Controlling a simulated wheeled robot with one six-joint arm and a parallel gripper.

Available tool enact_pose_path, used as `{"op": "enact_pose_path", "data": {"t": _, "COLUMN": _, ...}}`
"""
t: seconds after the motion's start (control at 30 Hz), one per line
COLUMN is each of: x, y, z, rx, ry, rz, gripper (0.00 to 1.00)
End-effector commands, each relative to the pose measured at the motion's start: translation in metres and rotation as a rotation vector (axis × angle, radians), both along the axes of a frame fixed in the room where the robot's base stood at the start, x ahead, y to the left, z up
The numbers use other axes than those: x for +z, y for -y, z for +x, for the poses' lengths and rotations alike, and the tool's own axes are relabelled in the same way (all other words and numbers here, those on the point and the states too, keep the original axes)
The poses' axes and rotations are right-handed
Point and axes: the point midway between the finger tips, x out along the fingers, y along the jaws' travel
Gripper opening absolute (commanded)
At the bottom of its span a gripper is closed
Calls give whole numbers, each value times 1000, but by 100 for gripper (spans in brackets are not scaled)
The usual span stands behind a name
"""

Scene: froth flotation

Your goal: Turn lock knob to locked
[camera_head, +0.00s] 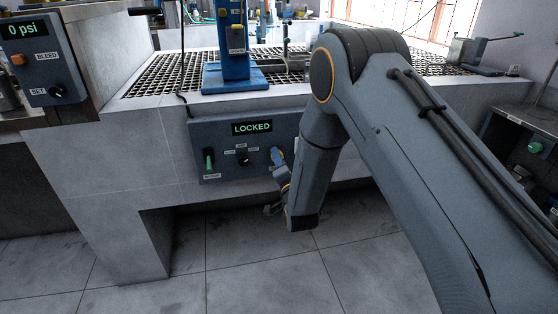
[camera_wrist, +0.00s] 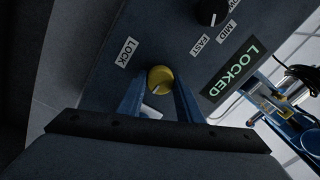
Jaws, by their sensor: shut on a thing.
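The lock knob (camera_wrist: 160,79) is round and yellow, with a pale pointer line on its face. In the wrist view it sits between the two blue fingers of my gripper (camera_wrist: 157,88), which is shut on it. A "LOCK" label (camera_wrist: 127,53) is beside it on the panel. The display (camera_wrist: 230,74) reads "LOCKED" in green. My gripper (camera_head: 277,158) is at the panel's right part, and the knob is mostly hidden there.
A black knob (camera_head: 242,158) with speed labels and a green-tipped switch (camera_head: 210,158) are left of my gripper on the panel. A blue stand (camera_head: 232,78) is on the grating above. A "0 psi" box (camera_head: 40,60) is at upper left. Floor below is clear.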

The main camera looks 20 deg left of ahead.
Motion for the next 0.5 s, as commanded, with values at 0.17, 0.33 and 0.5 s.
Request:
{"op": "enact_pose_path", "data": {"t": 0.17, "x": 0, "y": -1, "z": -1, "rx": 2, "ry": -2, "rz": 2, "gripper": 10}}
{"op": "enact_pose_path", "data": {"t": 0.33, "x": 0, "y": -1, "z": -1, "rx": 2, "ry": -2, "rz": 1, "gripper": 10}}
{"op": "enact_pose_path", "data": {"t": 0.5, "x": 0, "y": 0, "z": 0, "rx": 1, "ry": -1, "rz": 1, "gripper": 51}}
